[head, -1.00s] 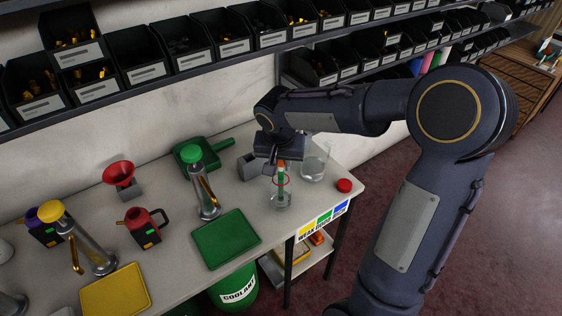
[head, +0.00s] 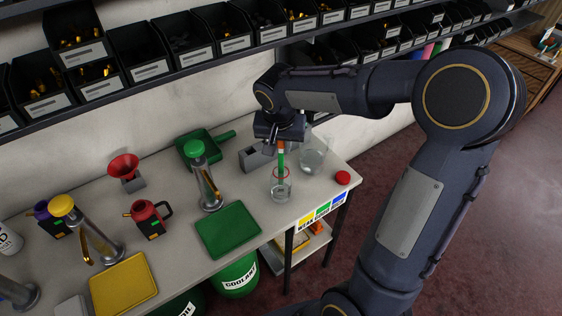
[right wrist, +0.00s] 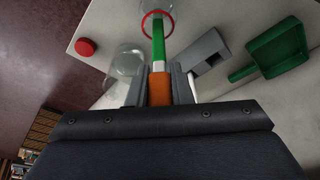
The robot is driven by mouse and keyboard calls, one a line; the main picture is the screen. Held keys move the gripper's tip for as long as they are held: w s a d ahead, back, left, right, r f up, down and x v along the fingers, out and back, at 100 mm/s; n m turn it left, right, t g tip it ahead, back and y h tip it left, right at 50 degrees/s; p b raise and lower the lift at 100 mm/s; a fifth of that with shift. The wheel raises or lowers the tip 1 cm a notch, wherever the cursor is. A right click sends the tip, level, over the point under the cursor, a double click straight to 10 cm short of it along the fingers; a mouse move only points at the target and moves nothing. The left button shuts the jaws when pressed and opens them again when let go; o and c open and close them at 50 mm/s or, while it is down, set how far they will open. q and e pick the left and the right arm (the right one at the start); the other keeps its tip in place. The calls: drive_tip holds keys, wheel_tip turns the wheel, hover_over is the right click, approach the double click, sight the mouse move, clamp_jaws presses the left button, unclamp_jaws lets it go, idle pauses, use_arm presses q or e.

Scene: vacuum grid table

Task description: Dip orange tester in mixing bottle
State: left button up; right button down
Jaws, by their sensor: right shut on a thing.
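My right gripper (head: 281,139) is shut on the orange tester, holding it upright by its orange handle. The tester (head: 281,160) has a white band and a green lower strip. Below it stands the mixing bottle (head: 282,190), a clear glass vessel with a red ring near its top. The strip's lower end overlaps the ring; I cannot tell exactly how deep it sits inside. In the right wrist view the orange handle (right wrist: 160,90) lies between the fingers (right wrist: 160,88), and the green strip points at the bottle's red ring (right wrist: 157,24). My left gripper is out of view.
A clear glass beaker (head: 315,160) stands just right of the bottle, with a red cap (head: 342,178) near the table's right edge. A grey holder (head: 255,156) stands to the left. A green mat (head: 229,230) lies front left, and a green-topped cylinder (head: 205,180) stands behind it.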

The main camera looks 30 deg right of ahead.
drive_tip(key=shift+r+p, duration=3.85)
drive_tip(key=shift+r, duration=1.9)
wheel_tip(320, 180, up, 4)
drive_tip(key=p, duration=0.3)
